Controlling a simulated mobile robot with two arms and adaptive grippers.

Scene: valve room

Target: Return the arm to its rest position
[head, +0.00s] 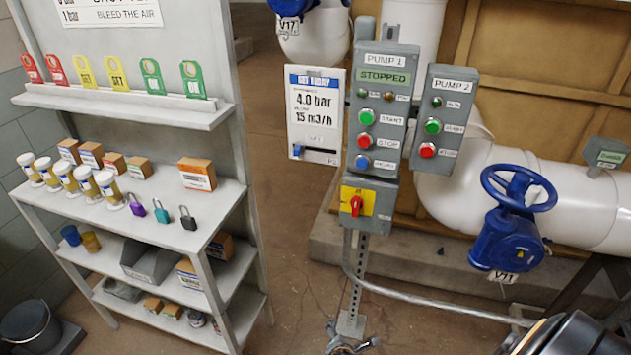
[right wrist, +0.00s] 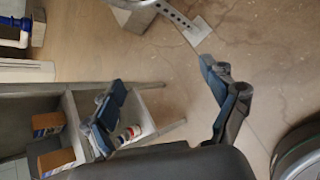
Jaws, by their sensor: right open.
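My right gripper (right wrist: 168,105) shows in the right wrist view with its two dark blue-black fingers spread wide. Nothing is between them but brown floor and part of the shelf unit. A dark rounded part of my right arm (head: 565,337) shows at the bottom right corner of the head view; I cannot make out the fingers there.
A grey shelf unit (head: 128,110) with tags, jars, padlocks and boxes stands at left. The pump control panel (head: 383,100) stands on a post in the middle. A blue valve wheel (head: 518,188) sits on white pipe (head: 585,195) at right. Floor between shelf and post is clear.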

